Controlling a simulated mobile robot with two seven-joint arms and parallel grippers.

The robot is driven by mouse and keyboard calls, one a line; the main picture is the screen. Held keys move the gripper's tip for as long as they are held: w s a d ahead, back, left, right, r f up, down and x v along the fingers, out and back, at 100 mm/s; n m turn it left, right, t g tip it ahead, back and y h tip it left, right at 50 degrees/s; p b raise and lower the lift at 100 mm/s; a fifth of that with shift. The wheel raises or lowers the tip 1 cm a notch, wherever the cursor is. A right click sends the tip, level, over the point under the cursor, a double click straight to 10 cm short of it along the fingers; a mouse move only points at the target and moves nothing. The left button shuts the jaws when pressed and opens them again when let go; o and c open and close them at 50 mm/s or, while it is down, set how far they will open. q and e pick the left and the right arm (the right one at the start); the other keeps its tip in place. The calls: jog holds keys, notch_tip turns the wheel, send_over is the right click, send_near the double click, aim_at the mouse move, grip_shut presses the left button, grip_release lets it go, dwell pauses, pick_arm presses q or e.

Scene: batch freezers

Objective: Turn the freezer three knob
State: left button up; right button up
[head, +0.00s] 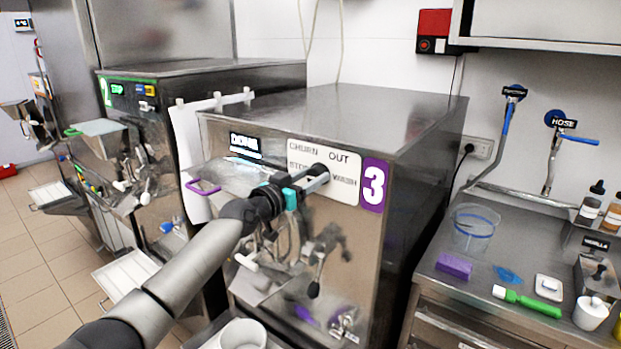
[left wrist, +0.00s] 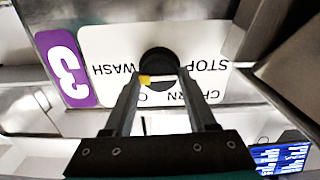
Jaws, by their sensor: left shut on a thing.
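Freezer three (head: 400,130) is a steel box with a purple "3" plate (head: 374,185) on its front. Beside the plate is a white label (head: 345,158) reading CHURN, OUT, STOP and WASH. The label shows upside down in the left wrist view (left wrist: 215,66). The black round knob (left wrist: 160,60) is in the middle of the label, with a yellow mark on its lower left edge in that view. My left gripper (head: 322,172) is shut on the knob, one finger on each side. In the head view the gripper mostly hides the knob. My right gripper is not in view.
Below the knob are freezer three's levers and spout (head: 320,250), close under my left arm. A purple-handled lid (head: 215,180) juts out at left. Freezer two (head: 150,110) stands further left. A steel counter (head: 440,300) with a clear bucket (head: 474,228) is at right.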

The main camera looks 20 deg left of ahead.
pick_arm(q)
jog(key=n, duration=0.3)
jog(key=shift+n, duration=0.4)
jog(key=n, duration=0.4)
jog(key=shift+a+n, duration=0.15)
jog(key=shift+n, duration=0.15)
jog(key=n, duration=0.3)
jog(key=shift+n+p, duration=0.3)
jog(key=n+p, duration=0.1)
jog(key=n, duration=0.3)
jog(key=shift+n, duration=0.3)
jog(key=n+p, duration=0.3)
jog(key=n, duration=0.2)
jog(key=shift+f, duration=0.1)
jog(key=n+p, duration=0.3)
jog(key=n, duration=0.3)
jog(key=shift+f+n, duration=0.1)
jog(key=shift+n, duration=0.2)
jog(key=n, duration=0.2)
jog(key=shift+n+p, duration=0.3)
jog(key=shift+n, duration=0.1)
jog(key=n, duration=0.4)
jog(key=shift+f, duration=0.1)
jog(key=shift+n, duration=0.3)
